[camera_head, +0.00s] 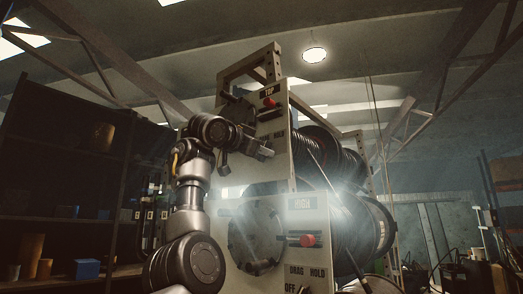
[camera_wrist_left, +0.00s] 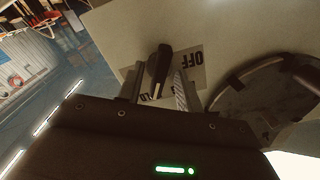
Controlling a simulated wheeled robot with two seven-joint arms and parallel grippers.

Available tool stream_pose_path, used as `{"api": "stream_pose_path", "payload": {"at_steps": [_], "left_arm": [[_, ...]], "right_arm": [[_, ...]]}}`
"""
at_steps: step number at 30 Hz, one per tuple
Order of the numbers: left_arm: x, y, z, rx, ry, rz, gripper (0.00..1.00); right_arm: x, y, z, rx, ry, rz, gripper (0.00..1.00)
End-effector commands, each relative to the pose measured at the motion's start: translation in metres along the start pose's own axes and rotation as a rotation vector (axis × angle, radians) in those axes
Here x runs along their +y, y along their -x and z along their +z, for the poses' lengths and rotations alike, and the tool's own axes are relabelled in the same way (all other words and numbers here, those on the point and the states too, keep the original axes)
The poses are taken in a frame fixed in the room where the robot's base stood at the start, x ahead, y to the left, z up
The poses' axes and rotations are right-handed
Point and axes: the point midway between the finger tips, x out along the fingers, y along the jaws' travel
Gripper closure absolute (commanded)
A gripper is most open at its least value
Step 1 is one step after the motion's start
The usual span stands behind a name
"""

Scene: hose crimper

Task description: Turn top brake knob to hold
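The tall pale reel stand has an upper panel (camera_head: 303,152) with a TOP label and a red knob (camera_head: 269,102). My left gripper (camera_head: 264,152) is at this panel, just below its DRAG and HOLD lettering. In the left wrist view, the black brake knob (camera_wrist_left: 159,66) stands on a label plate with OFF and part of HOLD readable. The fingers of my left gripper (camera_wrist_left: 160,88) are apart, one on each side of the knob, with narrow gaps seeming to show. The knob's exact setting is hard to tell. In the head view the gripper hides the knob. My right gripper is not in view.
A lower panel (camera_head: 306,222) carries a HIGH label, a red knob (camera_head: 308,240) and another DRAG, HOLD and OFF marking. Black hose reels (camera_head: 372,225) fill the stand's right side. A dark shelf (camera_head: 60,150) with boxes and cans stands at the left.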

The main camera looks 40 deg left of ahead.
Motion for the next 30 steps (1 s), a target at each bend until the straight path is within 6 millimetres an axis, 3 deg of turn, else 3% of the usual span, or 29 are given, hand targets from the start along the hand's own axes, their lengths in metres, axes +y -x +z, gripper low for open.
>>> {"api": "stream_pose_path", "payload": {"at_steps": [5,12,18,24,30], "left_arm": [[0.002,0.012,0.003,0.001,0.001,0.000,0.65],[0.004,0.059,0.005,0.004,0.000,0.000,0.65],[0.002,0.093,0.003,0.002,0.001,-0.001,0.65],[0.001,0.107,0.001,0.001,0.000,0.000,0.65],[0.000,0.108,0.000,0.001,0.000,0.000,0.65]], "right_arm": [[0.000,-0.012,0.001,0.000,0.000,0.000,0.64],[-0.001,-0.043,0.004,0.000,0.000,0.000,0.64],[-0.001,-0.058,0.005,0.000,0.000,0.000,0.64],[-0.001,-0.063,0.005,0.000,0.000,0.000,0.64],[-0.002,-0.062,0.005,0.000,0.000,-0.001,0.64]]}}
